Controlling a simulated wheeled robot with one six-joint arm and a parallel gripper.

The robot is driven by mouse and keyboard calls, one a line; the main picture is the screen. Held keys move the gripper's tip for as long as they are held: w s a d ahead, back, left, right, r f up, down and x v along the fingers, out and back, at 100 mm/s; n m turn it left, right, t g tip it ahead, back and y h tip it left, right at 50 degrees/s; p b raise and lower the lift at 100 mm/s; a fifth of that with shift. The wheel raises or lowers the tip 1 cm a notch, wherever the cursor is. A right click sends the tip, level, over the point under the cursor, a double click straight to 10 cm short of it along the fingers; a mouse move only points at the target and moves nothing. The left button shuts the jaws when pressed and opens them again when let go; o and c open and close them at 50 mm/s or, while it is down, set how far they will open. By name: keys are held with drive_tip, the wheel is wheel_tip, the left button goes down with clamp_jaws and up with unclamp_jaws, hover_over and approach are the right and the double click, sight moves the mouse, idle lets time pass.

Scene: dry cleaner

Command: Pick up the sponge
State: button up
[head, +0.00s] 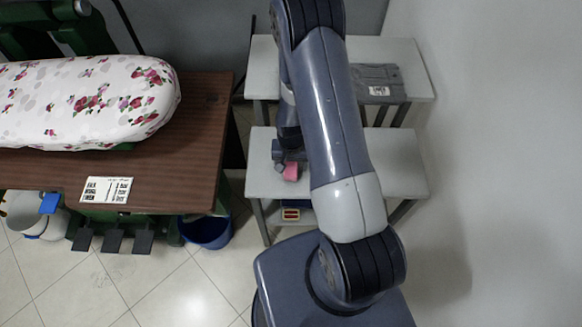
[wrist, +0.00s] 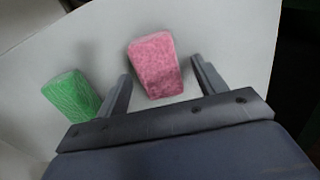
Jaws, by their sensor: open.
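The pink sponge (wrist: 155,62), a tapered block with a mottled surface, lies on a light grey shelf in the wrist view. It also shows small in the head view (head: 291,172), beside my gripper (head: 286,163) and partly hidden by my arm. In the wrist view my gripper (wrist: 162,72) is open, with one finger on each side of the sponge's near part. Gaps show between the sponge and both fingers, so nothing is held. How high the fingers are above the shelf I cannot tell.
A green wavy-patterned block (wrist: 72,97) lies just left of the left finger. The grey shelf (head: 400,172) has a higher shelf (head: 412,62) behind it, with a folded grey cloth (head: 378,84). A brown ironing table (head: 150,185) stands left, and a blue bucket (head: 207,233) below.

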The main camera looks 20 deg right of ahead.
sight(291, 165)
drive_tip(key=shift+f, duration=0.4)
drive_tip(key=c, duration=1)
drive_tip(key=shift+r, duration=0.2)
drive_tip(key=shift+c, duration=0.2)
drive_tip(key=shift+r+b, duration=0.75)
drive_tip(key=shift+r, duration=4.1)
